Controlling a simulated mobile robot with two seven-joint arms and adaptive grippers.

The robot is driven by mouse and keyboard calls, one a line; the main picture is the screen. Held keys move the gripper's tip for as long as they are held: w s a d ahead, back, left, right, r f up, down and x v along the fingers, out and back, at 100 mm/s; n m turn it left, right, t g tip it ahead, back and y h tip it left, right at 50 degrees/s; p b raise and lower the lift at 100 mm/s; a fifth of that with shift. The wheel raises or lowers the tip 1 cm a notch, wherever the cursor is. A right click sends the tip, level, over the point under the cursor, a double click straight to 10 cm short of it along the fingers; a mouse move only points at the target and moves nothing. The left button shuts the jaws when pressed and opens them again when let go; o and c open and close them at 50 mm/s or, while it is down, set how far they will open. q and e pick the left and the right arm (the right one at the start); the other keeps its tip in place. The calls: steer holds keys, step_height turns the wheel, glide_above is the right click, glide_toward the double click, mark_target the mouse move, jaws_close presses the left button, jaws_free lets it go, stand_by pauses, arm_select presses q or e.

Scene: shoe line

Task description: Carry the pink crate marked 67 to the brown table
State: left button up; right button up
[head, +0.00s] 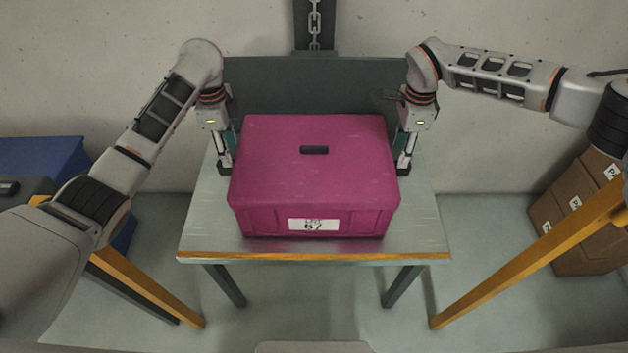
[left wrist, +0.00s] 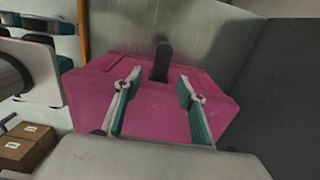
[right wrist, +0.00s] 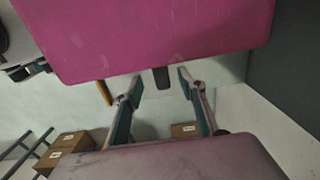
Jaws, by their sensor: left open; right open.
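The pink crate (head: 315,190) marked 67 sits closed on a grey table (head: 210,230) with a wooden front edge. Its label (head: 313,225) faces the front, and a dark slot shows on its lid. My left gripper (head: 225,168) is open beside the crate's left side, pointing down. My right gripper (head: 404,168) is open beside its right side, also pointing down. The crate fills the middle of the left wrist view (left wrist: 150,110), behind the open fingers. In the right wrist view the crate (right wrist: 150,35) is at the top, above the open fingers. No brown table is clearly seen.
A dark panel (head: 315,85) stands behind the crate, with a chain (head: 314,25) above it. Cardboard boxes (head: 575,220) are stacked at the right. A blue container (head: 45,158) is at the left. Slanted yellow-orange beams (head: 145,287) flank the table on both sides.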

arm_select(q)
step_height(320, 180, down, 9)
steer(key=shift+r, duration=0.1)
arm_select(e)
step_height(320, 180, down, 6)
steer(key=shift+r, duration=0.1)
arm_select(q)
jaws_close()
arm_select(e)
jaws_close()
arm_select(q)
steer(key=shift+w, duration=0.1)
arm_select(e)
steer(key=shift+w, duration=0.1)
